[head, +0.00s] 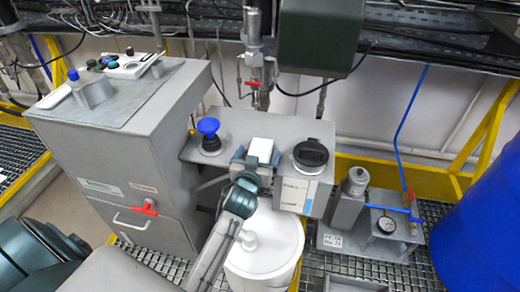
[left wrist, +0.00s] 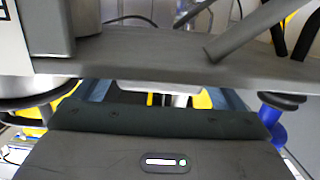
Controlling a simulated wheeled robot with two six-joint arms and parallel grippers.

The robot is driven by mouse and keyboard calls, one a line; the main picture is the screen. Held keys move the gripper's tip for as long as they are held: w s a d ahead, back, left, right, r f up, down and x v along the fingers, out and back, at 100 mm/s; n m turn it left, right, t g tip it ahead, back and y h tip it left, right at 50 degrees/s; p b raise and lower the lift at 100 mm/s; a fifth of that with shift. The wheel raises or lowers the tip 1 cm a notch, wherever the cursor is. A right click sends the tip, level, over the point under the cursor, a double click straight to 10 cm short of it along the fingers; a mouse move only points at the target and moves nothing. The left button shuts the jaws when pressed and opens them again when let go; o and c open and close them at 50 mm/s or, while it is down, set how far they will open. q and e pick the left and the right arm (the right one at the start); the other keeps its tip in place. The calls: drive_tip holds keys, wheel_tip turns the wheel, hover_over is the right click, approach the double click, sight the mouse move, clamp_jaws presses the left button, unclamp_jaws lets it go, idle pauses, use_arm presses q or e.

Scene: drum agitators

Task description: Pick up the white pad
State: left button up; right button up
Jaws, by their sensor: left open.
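The white pad (head: 261,149) is a small white block on the grey shelf, between a blue knob and a black round lid. My left gripper (head: 255,158) is at the pad, with one blue-grey finger on each side of it. The jaws are open, and I cannot tell whether either finger touches the pad. In the left wrist view a strip of the white pad (left wrist: 160,87) shows beyond the dark palm, between the two spread fingers (left wrist: 163,93). The rest of it is hidden there. My right gripper is not in view.
The blue knob (head: 208,127) stands close on the left and the black lid (head: 311,153) close on the right. A white drum (head: 262,262) is below. A valve pipe with a red handle (head: 252,84) rises behind. A blue drum (head: 485,230) stands far right.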

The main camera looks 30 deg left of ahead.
sight(259, 153)
use_arm(q)
drive_tip(key=shift+w+a+f, duration=0.15)
drive_tip(key=shift+w+a, duration=0.05)
drive_tip(key=shift+w, duration=0.45)
drive_tip(key=shift+s, duration=0.1)
drive_tip(key=shift+c, duration=1.3)
drive_tip(key=c, duration=0.8)
wheel_tip(259, 153, up, 10)
drive_tip(key=shift+s+d+f+m+t+h, duration=0.15)
drive_tip(key=shift+s+d+f+m+h, duration=0.45)
drive_tip(key=shift+s+d+f, duration=1.3)
drive_tip(key=shift+s+d+f+m+t+h, duration=0.1)
drive_tip(key=shift+s+d+f+m+h, duration=0.6)
drive_tip(key=shift+s, duration=2.2)
drive_tip(key=shift+s+d+f+m+t+h, duration=0.15)
drive_tip(key=shift+s+d+f+h, duration=0.8)
drive_tip(key=shift+s+d, duration=1.1)
